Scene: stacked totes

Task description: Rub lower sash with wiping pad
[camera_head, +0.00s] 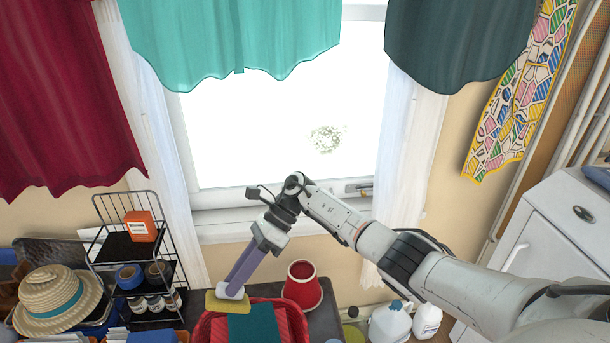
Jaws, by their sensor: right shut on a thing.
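The window's lower sash (225,197) is a white frame around a bright pane, at the centre behind my arm. My right gripper (269,238) comes in from the lower right and points down and left, in front of the wall below the window. It is shut on the wiping pad (229,302), which has a long purple handle, a white joint and a flat yellow pad. The pad hangs low beside the red basket, well below the sash and apart from it. I cannot tell whether it touches the basket. My left gripper is out of view.
A red basket (205,330) with folded cloths and a red pot (303,286) stand below the window. A black wire rack (107,245) and a straw hat (57,297) are at the left. Teal and dark curtains hang above; a white cabinet (560,222) stands right.

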